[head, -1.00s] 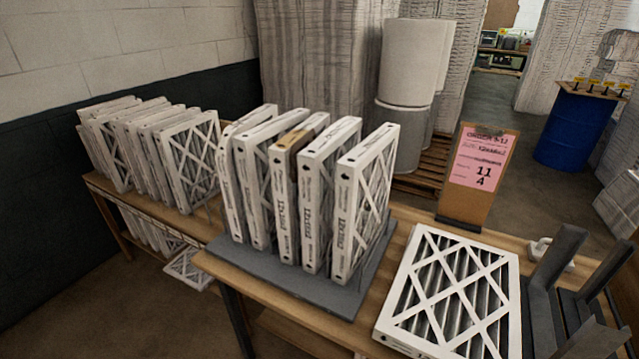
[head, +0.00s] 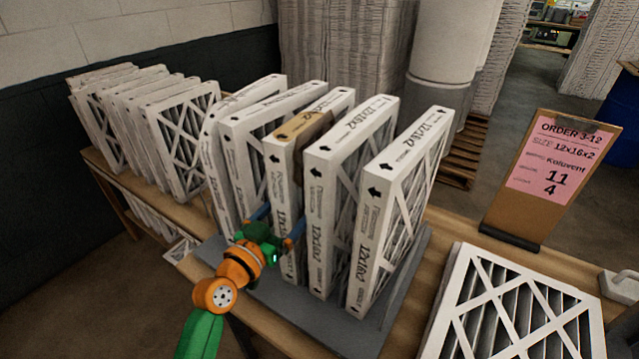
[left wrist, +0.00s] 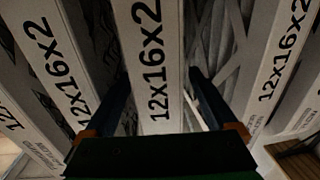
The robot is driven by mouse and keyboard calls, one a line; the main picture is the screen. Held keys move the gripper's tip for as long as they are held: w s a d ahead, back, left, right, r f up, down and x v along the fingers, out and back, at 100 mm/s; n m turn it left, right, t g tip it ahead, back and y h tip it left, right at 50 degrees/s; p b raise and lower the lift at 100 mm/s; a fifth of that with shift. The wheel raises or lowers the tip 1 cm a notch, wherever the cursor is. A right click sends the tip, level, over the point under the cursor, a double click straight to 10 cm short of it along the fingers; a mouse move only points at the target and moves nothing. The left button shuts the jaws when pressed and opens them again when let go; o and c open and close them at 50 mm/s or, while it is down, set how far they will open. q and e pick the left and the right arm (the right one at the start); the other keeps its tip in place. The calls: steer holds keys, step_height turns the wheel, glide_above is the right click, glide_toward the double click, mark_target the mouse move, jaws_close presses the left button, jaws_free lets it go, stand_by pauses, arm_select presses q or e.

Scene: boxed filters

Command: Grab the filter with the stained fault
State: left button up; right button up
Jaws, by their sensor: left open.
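Several white cardboard-framed filters stand upright in a row on a grey rack base (head: 400,300). The middle filter (head: 282,185) has a brown stain (head: 303,129) on its top front corner. My left gripper (head: 280,222) is open at the lower front edge of this stained filter, with one blue finger on each side of it. In the left wrist view the filter's edge (left wrist: 152,75), printed 12x16x2, lies between the two fingers (left wrist: 160,100). The stain is not visible there. Whether the fingers touch the frame cannot be told. My right gripper is not in view.
Neighbouring filters (head: 335,190) stand close on both sides, with narrow gaps. Another filter (head: 515,315) lies flat on the table at right. A clipboard with a pink order sheet (head: 550,170) stands behind it. More filters (head: 150,125) stand on a bench at left.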

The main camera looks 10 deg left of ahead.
arm_select(q)
steer(key=x, duration=0.3)
steer(key=shift+w+d+f, duration=0.1)
steer(key=shift+w+d, duration=0.05)
steer(key=shift+w, duration=0.15)
steer(key=shift+s, duration=0.1)
jaws_close()
